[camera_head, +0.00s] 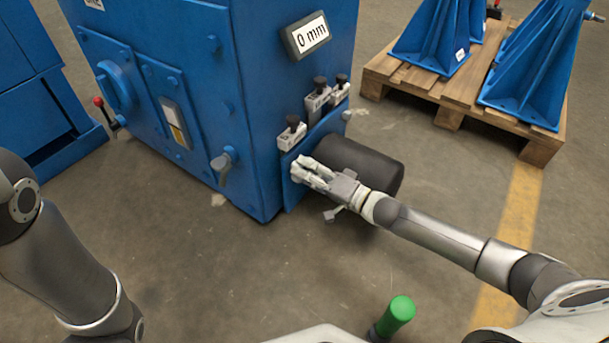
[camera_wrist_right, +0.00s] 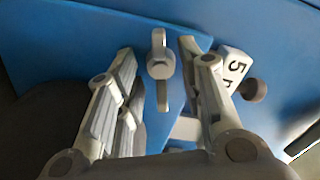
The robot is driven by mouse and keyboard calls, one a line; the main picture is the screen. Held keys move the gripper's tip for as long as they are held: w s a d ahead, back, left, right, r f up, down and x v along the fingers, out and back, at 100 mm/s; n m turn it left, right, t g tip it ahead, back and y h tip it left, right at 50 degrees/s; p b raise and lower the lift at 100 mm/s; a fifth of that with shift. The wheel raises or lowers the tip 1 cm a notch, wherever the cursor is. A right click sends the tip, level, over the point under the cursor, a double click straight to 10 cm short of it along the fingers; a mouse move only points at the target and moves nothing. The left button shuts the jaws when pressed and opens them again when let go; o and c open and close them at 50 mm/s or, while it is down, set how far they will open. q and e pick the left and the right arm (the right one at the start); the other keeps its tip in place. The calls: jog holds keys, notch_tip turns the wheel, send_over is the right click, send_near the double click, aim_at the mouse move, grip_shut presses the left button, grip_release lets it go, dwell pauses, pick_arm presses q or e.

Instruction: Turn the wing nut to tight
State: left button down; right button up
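A grey wing nut (camera_wrist_right: 160,68) sits on the blue plate in the right wrist view. Its wings point up and down in that picture, with a rounded hub between them. My right gripper (camera_head: 304,171) is at the side of the blue machine, close to that plate. In the right wrist view its two fingers (camera_wrist_right: 157,56) are spread on either side of the wing nut, with a gap visible on both sides. The right finger is nearer to it. In the head view I cannot make out the wing nut near the gripper. My left gripper is out of view; only my left arm shows.
The blue machine (camera_head: 245,110) carries a "0 mm" sign (camera_head: 308,36). Labelled blocks with black knobs (camera_head: 291,135) sit above my right gripper. A dark cylinder (camera_head: 365,165) lies close behind it. A wooden pallet (camera_head: 465,95) with blue brackets stands back right.

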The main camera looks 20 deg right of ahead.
jog(key=shift+w+a, duration=0.2)
jog(key=shift+w, duration=0.1)
jog(key=shift+c, duration=0.2)
jog(key=shift+r, duration=0.1)
grip_shut()
jog(key=shift+r+m+p, duration=0.2)
jog(key=shift+m+p, duration=0.5)
jog(key=shift+p, duration=0.55)
jog(key=shift+f+m+p, duration=0.25)
jog(key=shift+m+p, duration=0.45)
jog(key=shift+m, duration=0.4)
